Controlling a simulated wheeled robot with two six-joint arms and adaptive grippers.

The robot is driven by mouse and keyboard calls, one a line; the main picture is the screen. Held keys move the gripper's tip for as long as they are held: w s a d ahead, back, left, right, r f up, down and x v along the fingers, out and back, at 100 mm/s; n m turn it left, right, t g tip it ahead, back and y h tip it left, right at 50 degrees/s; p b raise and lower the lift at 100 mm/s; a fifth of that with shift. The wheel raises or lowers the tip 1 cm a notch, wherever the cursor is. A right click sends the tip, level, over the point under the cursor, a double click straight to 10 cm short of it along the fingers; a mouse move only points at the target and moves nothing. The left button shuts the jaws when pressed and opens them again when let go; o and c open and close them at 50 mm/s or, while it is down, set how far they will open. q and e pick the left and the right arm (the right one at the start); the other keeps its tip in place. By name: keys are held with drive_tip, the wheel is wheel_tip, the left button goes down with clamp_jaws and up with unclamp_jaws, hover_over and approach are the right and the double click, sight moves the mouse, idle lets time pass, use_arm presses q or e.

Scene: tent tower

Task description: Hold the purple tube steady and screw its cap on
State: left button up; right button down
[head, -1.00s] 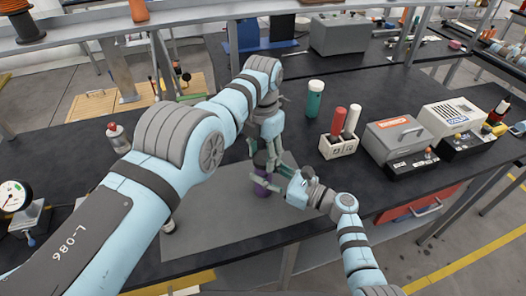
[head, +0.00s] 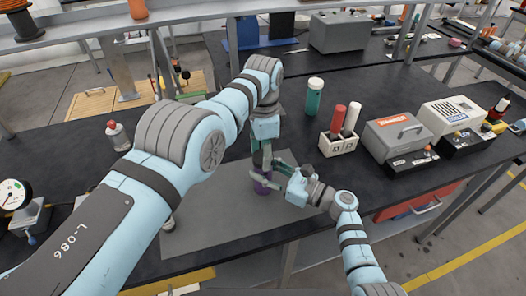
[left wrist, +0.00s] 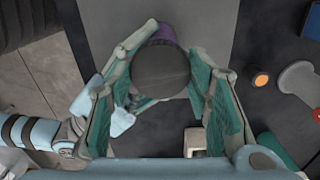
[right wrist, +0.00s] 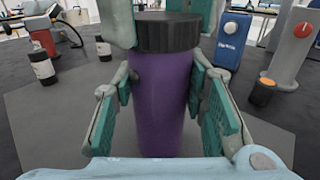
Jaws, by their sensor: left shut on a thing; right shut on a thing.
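The purple tube (head: 262,187) stands upright on the grey mat (head: 205,220), and it fills the middle of the right wrist view (right wrist: 160,100). Its dark grey cap (right wrist: 167,32) sits on the tube's top; the cap also shows from above in the left wrist view (left wrist: 160,72). My left gripper (head: 263,158) points down from above and is shut on the cap, one finger on each side. My right gripper (head: 277,181) reaches in from the right and is shut on the tube's body. The threads are hidden under the cap.
A small bottle (head: 117,136) and a dial gauge (head: 14,194) stand to the left. The mat around the tube is mostly clear.

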use_arm(q)
drive_tip(key=m, duration=0.5)
use_arm(e)
drive_tip(key=shift+f, duration=0.15)
use_arm(q)
drive_tip(key=m, duration=0.6)
drive_tip(key=o, duration=0.8)
drive_tip(key=shift+o, duration=0.2)
wheel_tip(320, 180, up, 8)
drive_tip(key=shift+a+f, duration=0.1)
drive_tip(key=shift+f, duration=0.15)
use_arm(e)
drive_tip(key=c, duration=0.9)
unclamp_jaws()
